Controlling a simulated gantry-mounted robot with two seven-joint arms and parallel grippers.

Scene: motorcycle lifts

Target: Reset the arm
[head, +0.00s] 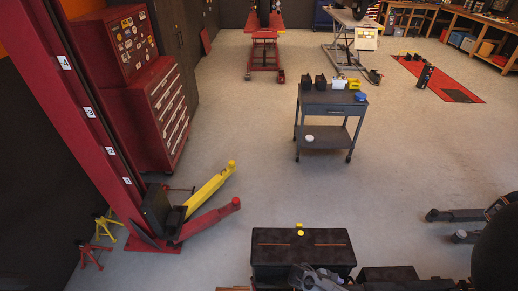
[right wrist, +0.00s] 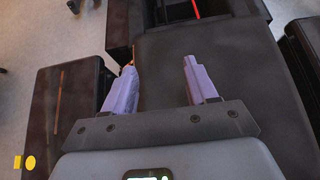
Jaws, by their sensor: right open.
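My right gripper (right wrist: 164,88) shows in the right wrist view with its two pale purple fingers apart. Nothing is visible between them except a dark, flat surface (right wrist: 232,65) beneath. A black toolbox (right wrist: 40,125) with an orange stripe lies to the left of the fingers. The toolbox also shows at the bottom centre of the head view (head: 275,250). A grey mechanical part (head: 314,279) shows at the bottom edge there, in front of the toolbox; I cannot tell which arm it belongs to. I cannot make out my left gripper.
A grey cart (head: 325,100) with small bins stands mid-floor. A red tool cabinet (head: 150,110) and a red lift post (head: 85,100) with yellow and red arms stand at left. Lift arms (head: 455,215) reach in at right.

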